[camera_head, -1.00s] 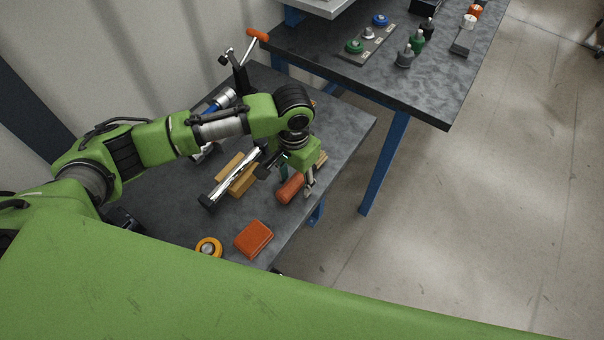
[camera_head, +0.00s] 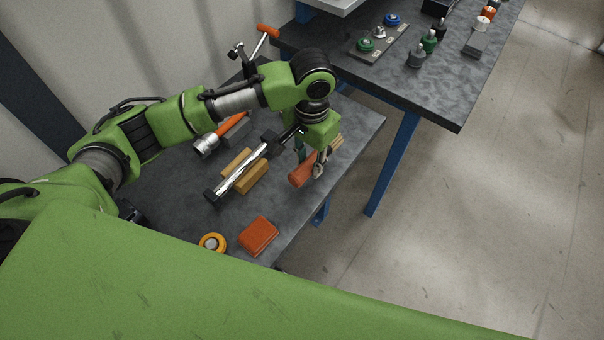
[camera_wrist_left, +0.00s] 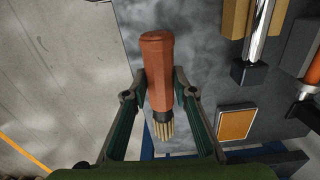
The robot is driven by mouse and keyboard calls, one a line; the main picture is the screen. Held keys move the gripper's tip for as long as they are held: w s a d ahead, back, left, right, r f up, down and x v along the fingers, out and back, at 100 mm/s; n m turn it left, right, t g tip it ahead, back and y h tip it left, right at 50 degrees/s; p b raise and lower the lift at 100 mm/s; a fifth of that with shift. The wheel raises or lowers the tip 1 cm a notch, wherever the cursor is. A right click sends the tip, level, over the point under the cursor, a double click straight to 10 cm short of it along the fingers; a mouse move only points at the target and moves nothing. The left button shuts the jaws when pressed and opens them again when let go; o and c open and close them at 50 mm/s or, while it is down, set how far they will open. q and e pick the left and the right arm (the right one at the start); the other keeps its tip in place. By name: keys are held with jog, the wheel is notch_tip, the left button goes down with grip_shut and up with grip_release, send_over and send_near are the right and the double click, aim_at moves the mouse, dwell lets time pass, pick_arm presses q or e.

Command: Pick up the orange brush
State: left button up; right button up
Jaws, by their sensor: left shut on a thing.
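The orange brush (camera_head: 301,173) has a thick orange handle and pale bristles. In the left wrist view the orange brush (camera_wrist_left: 158,75) lies between the two fingers, with its bristles toward the bottom of the picture. My left gripper (camera_head: 311,172) is shut on its handle near the right edge of the grey table. In the left wrist view the left gripper (camera_wrist_left: 158,90) has one finger on each side of the handle. Whether the brush is clear of the tabletop is hard to tell. My right gripper is not in view.
A chrome rod with black ends (camera_head: 240,178) rests on wooden blocks (camera_head: 256,177) to the left. An orange-red block (camera_head: 258,236) and a yellow ring (camera_head: 212,243) lie at the front of the table. A second table (camera_head: 430,95) with couplers stands at the back right.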

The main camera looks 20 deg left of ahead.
pick_arm(q)
jog(key=w+d+r+b, duration=0.2)
jog(key=w+d+r, duration=0.5)
jog(key=w+d, duration=0.1)
jog(key=shift+d+r, duration=0.3)
jog(key=shift+d, duration=0.35)
